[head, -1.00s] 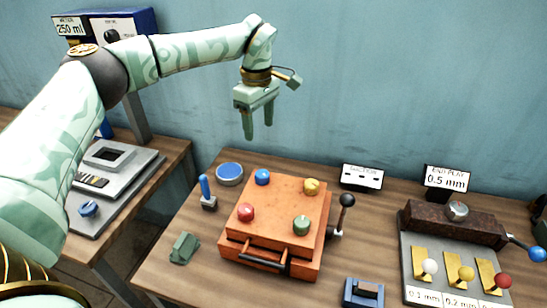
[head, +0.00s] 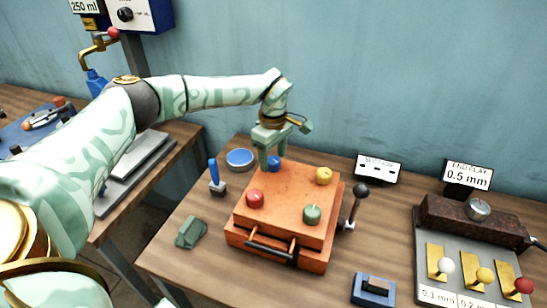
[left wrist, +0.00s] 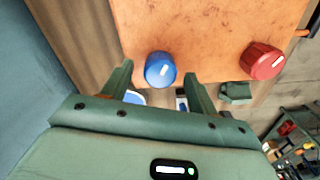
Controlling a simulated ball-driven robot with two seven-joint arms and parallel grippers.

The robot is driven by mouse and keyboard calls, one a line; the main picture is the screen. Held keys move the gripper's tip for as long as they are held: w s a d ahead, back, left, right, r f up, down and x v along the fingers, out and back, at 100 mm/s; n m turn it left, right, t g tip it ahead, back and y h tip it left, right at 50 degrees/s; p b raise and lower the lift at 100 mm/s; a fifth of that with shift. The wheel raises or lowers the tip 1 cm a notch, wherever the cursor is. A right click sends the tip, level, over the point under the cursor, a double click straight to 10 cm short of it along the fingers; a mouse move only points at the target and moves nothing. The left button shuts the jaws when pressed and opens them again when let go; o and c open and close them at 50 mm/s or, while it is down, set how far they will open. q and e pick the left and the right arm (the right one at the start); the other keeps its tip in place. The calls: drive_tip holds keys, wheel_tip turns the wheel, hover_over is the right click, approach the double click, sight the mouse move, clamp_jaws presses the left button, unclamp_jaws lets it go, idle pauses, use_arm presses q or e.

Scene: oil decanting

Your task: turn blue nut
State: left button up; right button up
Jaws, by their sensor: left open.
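The blue nut (head: 274,164) is a round knob at the far left corner of the orange box (head: 262,228). It also shows in the left wrist view (left wrist: 160,70), with a white mark on its top. My left gripper (head: 272,158) is open and points down at the blue nut. In the left wrist view its two fingers (left wrist: 158,74) stand apart, one to each side of the nut. I cannot tell whether either finger touches it. My right gripper is not in view.
The box top also carries a red nut (head: 255,199), a yellow nut (head: 323,176) and a green nut (head: 312,214). A black-knobbed lever (head: 359,196) stands at its right. A blue-handled tool (head: 214,178) and a blue round dish (head: 240,158) stand left of it.

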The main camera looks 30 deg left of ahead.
use_arm(q)
drive_tip(key=shift+f, duration=0.2)
drive_tip(key=c, duration=1)
